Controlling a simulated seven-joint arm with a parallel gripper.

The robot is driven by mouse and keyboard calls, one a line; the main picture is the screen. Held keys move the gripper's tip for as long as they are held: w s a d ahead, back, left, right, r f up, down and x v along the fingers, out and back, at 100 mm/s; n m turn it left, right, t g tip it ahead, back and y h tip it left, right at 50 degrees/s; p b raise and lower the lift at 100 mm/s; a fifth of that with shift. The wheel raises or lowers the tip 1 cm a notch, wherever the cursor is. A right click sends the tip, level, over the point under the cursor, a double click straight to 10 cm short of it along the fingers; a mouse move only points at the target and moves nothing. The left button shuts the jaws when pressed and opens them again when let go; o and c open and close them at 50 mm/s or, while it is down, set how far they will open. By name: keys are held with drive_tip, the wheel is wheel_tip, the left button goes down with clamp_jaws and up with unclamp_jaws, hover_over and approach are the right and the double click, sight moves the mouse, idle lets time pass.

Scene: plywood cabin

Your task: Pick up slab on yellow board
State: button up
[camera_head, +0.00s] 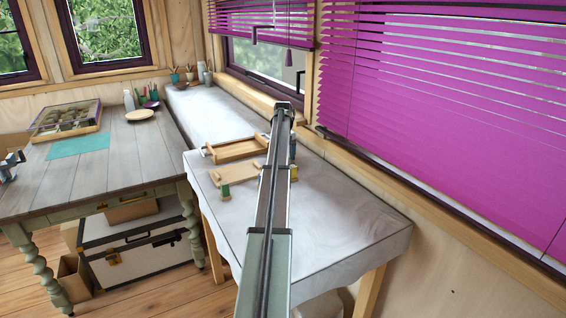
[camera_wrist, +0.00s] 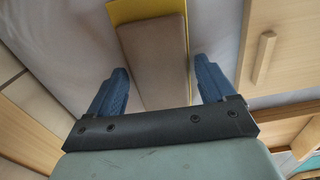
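In the wrist view, a brown flat slab (camera_wrist: 153,60) lies on a yellow board (camera_wrist: 122,10), whose edges show past the slab's far end and sides. My gripper (camera_wrist: 159,68) is open, with one blue finger on each side of the slab in this view. The right finger appears very close to the slab's edge; I cannot tell whether it touches or how high the fingers are. The slab's near end is hidden behind my gripper body.
On the pale worktop (camera_head: 340,220), a wooden tray (camera_head: 237,150) and a wooden board (camera_head: 243,172) with a green spool-like piece (camera_head: 224,190) lie left of my arm. The wall and purple blinds (camera_head: 440,100) are close on the right. The worktop's front right is clear.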

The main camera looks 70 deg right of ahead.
drive_tip(key=c, duration=1)
